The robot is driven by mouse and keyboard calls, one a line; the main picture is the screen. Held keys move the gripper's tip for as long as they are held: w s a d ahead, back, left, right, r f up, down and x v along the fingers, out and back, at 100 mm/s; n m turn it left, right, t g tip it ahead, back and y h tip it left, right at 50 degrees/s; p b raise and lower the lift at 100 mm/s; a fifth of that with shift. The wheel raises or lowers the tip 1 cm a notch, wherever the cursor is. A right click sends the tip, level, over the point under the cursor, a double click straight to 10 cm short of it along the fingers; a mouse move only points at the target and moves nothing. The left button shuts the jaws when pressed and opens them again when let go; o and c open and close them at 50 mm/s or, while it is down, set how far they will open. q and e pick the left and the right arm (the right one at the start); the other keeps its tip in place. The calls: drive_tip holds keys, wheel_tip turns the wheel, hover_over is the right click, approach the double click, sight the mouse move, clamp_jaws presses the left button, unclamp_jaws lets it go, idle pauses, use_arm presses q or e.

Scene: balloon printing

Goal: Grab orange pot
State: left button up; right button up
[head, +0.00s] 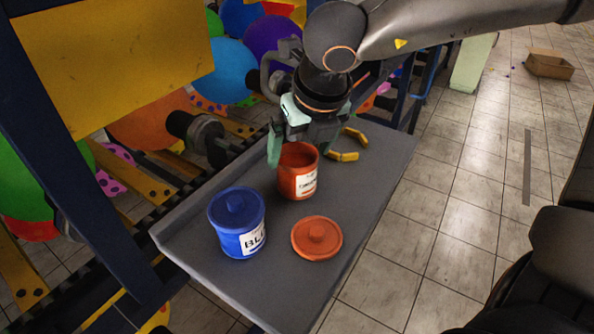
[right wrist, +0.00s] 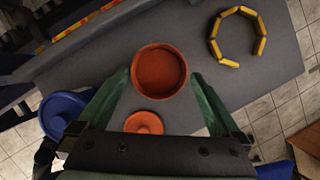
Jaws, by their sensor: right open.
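The orange pot (head: 298,184) stands upright and open on the grey table, with a white label on its front. It also shows from above in the right wrist view (right wrist: 159,71), between the fingers. My right gripper (head: 294,152) is open with its green fingers at either side of the pot's top; I cannot tell whether they touch it. The right gripper also shows in the right wrist view (right wrist: 160,85). The orange lid (head: 317,238) lies flat on the table in front of the pot. My left gripper is not in view.
A blue pot (head: 238,228) with its lid on stands left of the orange pot. Yellow curved segments (head: 345,154) lie behind it, forming a broken ring in the wrist view. The grey table (head: 375,165) has a raised left edge. Machine frames and balloons are at the left.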

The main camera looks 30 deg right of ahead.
sight(296, 159)
drive_tip(key=shift+x, duration=1.9)
drive_tip(key=shift+a, duration=0.1)
drive_tip(key=shift+c, duration=0.2)
drive_tip(key=c, duration=1.3)
drive_tip(key=shift+r, duration=0.1)
